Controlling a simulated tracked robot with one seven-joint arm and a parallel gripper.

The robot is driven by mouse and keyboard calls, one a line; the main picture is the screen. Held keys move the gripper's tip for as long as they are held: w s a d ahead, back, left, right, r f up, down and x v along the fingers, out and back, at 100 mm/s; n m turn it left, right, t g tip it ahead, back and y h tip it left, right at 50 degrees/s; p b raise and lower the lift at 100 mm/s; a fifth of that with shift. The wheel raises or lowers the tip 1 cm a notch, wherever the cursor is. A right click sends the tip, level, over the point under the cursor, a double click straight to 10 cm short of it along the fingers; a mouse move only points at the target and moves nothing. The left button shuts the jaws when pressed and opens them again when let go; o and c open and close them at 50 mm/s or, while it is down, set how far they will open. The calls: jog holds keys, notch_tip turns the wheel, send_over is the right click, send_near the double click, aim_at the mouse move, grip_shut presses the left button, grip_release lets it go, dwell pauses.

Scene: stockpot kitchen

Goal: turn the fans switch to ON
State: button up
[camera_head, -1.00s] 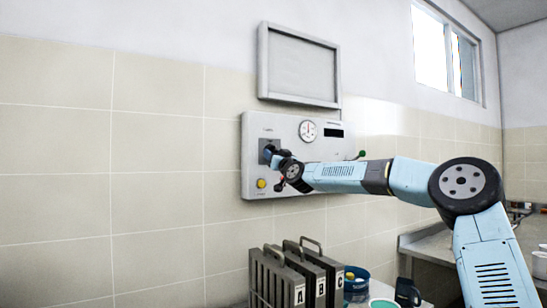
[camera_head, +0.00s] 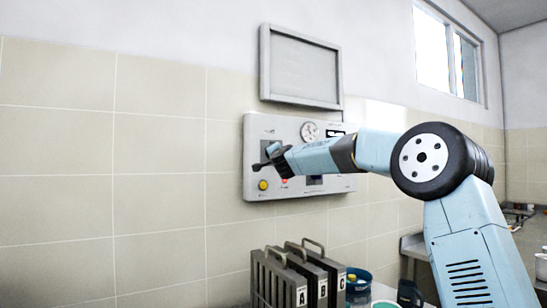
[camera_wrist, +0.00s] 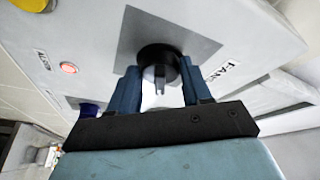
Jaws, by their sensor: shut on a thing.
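The fans switch (camera_wrist: 160,58) is a round black knob with a raised grip bar, on a dark grey plate (camera_wrist: 192,38). In the wrist view, a "FANS" label (camera_wrist: 225,73) is on the plate's right. My gripper (camera_wrist: 161,85) has its two blue fingers on either side of the knob and is shut on it. In the head view my gripper (camera_head: 269,152) is at the upper left of the wall control panel (camera_head: 340,184), and it hides most of the switch there. I cannot read the switch's ON or OFF position.
The panel carries a gauge (camera_head: 309,131), a yellow button (camera_head: 263,185) and a red light (camera_wrist: 68,68). My forearm covers its middle and right. Below stand lettered dark files (camera_head: 292,278) and a blue container (camera_head: 358,285). The tiled wall at left is clear.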

jog(key=shift+m+g+h, duration=0.3)
jog(key=shift+m+g, duration=0.4)
jog(key=shift+m, duration=1.6)
jog(key=shift+w, duration=0.1)
jog(key=o, duration=1.1)
jog(key=shift+c, duration=0.2)
jog(key=shift+r, duration=0.1)
jog(key=v, duration=1.3)
jog(key=shift+s, duration=0.4)
jog(key=shift+d, duration=0.1)
